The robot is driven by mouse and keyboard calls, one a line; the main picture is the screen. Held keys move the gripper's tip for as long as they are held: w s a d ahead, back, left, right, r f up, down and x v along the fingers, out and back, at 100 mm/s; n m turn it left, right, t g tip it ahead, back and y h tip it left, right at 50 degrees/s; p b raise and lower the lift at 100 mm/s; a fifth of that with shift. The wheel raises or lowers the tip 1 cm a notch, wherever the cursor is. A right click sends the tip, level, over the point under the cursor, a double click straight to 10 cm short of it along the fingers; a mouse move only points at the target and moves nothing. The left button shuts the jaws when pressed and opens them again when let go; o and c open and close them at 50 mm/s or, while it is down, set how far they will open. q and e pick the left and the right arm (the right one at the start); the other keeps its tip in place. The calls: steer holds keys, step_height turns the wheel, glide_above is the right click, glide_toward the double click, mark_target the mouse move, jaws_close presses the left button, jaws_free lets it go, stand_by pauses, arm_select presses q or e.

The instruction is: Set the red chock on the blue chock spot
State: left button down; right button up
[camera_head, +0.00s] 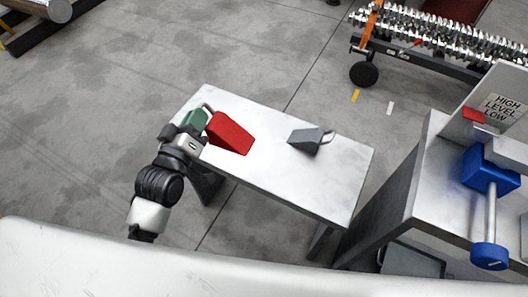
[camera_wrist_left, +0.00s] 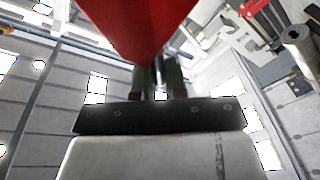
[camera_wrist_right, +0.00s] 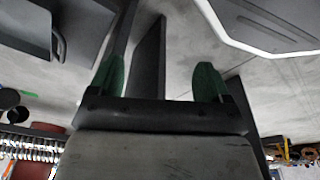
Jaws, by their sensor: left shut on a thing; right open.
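The red chock (camera_head: 231,134) is at the left end of the white-topped table (camera_head: 270,174). My left gripper (camera_head: 202,124) is shut on it from the left; a green shape (camera_head: 194,119) shows beside the chock at the fingers. In the left wrist view the red chock (camera_wrist_left: 140,22) fills the top centre, at the left gripper's fingertips (camera_wrist_left: 158,75). I cannot tell whether the chock touches the table. My right gripper (camera_wrist_right: 157,80) is open and empty in the right wrist view, its green fingertips apart. I cannot make out a blue chock spot.
A grey chock with a handle (camera_head: 307,139) sits toward the table's right end. Bare table top lies between the two chocks. At right stands a grey bench (camera_head: 425,190) with a blue fixture (camera_head: 488,171) and a sign panel (camera_head: 500,105).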

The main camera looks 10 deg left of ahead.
arm_select(q)
steer(key=w+a+f+h+b, duration=0.1)
steer(key=w+a+f+b, duration=0.3)
steer(key=w+b, duration=0.1)
steer(key=m+b, duration=0.1)
steer(key=b, duration=0.4)
glide_above(234, 156)
step_height(234, 156, down, 7)
steer(key=shift+f+b, duration=0.8)
steer(key=shift+f, duration=1.25)
arm_select(e)
steer(key=w+r+t, duration=0.1)
steer(key=w+r, duration=0.2)
steer(key=r, duration=1.4)
steer(key=shift+w+a+r+t, duration=0.15)
steer(key=shift+a+r+t, duration=0.05)
steer(key=shift+r+t, duration=0.1)
arm_select(q)
steer(key=shift+f, duration=0.1)
steer(key=c, duration=1.6)
jaws_free()
steer(key=shift+f+h, duration=0.1)
steer(key=shift+h, duration=0.2)
steer(key=o, duration=0.4)
steer(key=shift+o, duration=0.2)
